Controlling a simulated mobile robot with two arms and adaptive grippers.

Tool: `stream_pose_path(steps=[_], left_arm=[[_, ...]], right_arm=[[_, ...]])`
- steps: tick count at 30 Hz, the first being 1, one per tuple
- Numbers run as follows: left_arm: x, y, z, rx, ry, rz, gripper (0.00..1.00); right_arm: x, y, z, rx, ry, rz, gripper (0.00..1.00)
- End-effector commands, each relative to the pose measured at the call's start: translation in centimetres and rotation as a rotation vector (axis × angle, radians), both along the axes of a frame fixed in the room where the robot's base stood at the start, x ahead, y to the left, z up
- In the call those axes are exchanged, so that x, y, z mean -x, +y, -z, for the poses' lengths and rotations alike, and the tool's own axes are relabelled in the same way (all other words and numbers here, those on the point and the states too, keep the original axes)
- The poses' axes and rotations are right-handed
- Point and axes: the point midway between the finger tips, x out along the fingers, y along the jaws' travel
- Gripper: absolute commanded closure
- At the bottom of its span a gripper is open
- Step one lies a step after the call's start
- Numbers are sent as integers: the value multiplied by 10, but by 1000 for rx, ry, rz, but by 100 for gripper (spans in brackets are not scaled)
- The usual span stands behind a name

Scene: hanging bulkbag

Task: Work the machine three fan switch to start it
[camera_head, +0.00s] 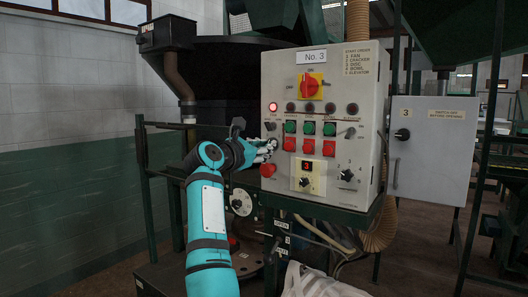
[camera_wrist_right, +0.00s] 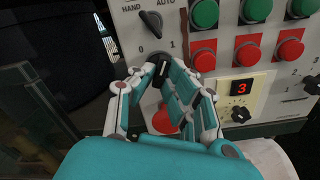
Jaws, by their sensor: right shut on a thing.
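The machine control panel (camera_head: 323,120) is a grey box labelled "No. 3". In the right wrist view a small black rotary switch (camera_wrist_right: 161,70) sits at the panel's left side, below the marks 0 and 1. My right gripper (camera_head: 269,148) is at the panel's lower left. In the right wrist view the fingers of my right gripper (camera_wrist_right: 165,84) are closed around that black switch and partly hide it. I cannot tell clearly which mark it points to. A red lamp (camera_head: 272,107) above that column is lit. My left gripper is not in view.
A black HAND/AUTO selector (camera_wrist_right: 152,22) is just above the held switch. A red button (camera_wrist_right: 166,120) is close below the fingers. Green buttons (camera_wrist_right: 205,12) and red buttons (camera_wrist_right: 203,61) lie to the right.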

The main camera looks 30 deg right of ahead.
Motion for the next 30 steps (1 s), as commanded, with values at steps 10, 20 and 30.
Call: stream_pose_path(steps=[10,20,30], left_arm=[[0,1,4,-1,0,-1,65],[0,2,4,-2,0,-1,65],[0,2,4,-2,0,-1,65]], right_arm=[[-1,0,1,-34,-78,-1,100],[0,0,1,-36,-83,-1,100],[0,0,1,-36,-82,-1,65]])
